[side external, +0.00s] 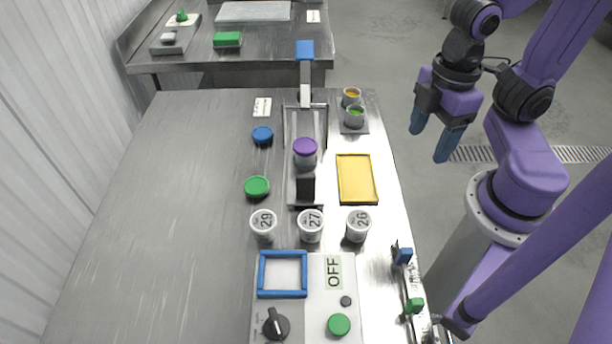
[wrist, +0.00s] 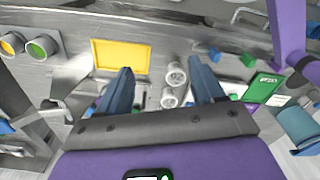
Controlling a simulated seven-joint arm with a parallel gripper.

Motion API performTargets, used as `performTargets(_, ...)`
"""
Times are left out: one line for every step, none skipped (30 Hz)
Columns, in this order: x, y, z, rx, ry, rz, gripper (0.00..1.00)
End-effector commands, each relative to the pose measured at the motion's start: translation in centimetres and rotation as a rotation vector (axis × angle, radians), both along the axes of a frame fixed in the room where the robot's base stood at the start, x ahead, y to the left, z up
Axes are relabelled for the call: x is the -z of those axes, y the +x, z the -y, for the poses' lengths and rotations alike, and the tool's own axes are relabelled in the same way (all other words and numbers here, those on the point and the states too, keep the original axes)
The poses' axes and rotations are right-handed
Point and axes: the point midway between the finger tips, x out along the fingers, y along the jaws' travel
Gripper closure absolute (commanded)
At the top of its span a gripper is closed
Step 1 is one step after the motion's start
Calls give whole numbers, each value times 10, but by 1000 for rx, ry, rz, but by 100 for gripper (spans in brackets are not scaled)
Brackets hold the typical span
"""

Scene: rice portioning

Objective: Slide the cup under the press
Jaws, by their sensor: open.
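In the side external view the press is a metal frame (side external: 289,128) with a blue-ended lever (side external: 305,50) raised at its far end. A purple-topped round piece (side external: 305,147) stands at its near side, above a black block (side external: 306,188); I cannot tell how they join. Three white cups, marked 29 (side external: 263,224), 27 (side external: 311,225) and 26 (side external: 358,225), stand upright in a row nearer the camera. My gripper (side external: 432,132) is open and empty, above and right of the table edge, apart from everything. The wrist view shows white cups (wrist: 176,74) between its open fingers (wrist: 160,72).
A yellow tray (side external: 357,180) and small orange (side external: 352,96) and green (side external: 355,116) containers lie right of the press. A blue-framed device (side external: 283,294) reading OFF stands in front. The table's left side is clear.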

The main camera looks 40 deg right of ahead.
Motion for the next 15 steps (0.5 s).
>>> performTargets(-2,4,-5,-29,-1,0,32)
performTargets(-3,8,-8,-57,-3,1,32)
performTargets(-5,14,-14,-100,-3,3,32)
performTargets(-6,19,-19,-142,-5,2,32)
performTargets(-8,25,-25,-188,-7,4,32)
performTargets(-11,33,-33,-255,-9,4,32)
performTargets(-13,40,-39,-308,-12,4,32)
performTargets(-15,47,-46,-363,-13,5,32)
performTargets(-17,57,-54,-434,-15,6,32)
performTargets(-18,64,-60,-489,-17,7,32)
performTargets(-20,71,-67,-543,-19,5,32)
performTargets(-22,80,-75,-616,-21,7,32)
performTargets(-23,87,-81,-670,-22,7,32)
performTargets(-24,94,-87,-724,-24,7,32)
performTargets(-25,104,-94,-796,-26,6,32)
